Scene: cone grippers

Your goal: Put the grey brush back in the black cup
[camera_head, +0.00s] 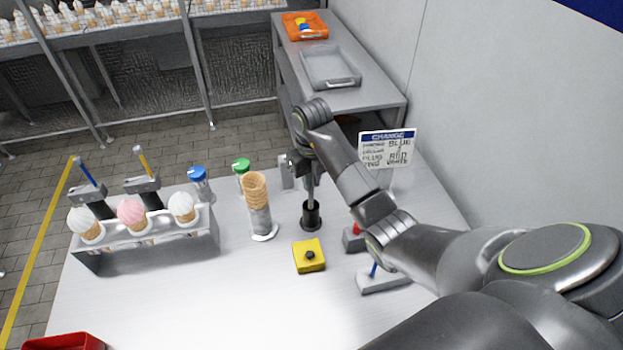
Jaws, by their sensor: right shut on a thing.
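The black cup (311,217) stands upright on the white table, right of the cone stack. The grey brush (310,190) is upright, its lower end at or inside the cup's mouth; I cannot tell how deep it sits. My right gripper (304,165) is shut on the upper part of the brush, directly above the cup. The gripper and arm hide the brush's top. My left gripper is not in view.
A yellow block with a black knob (309,256) sits in front of the cup. A cone stack (257,195), green-capped jar (241,166) and ice-cream rack (150,240) stand left. A sign (387,148) stands right.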

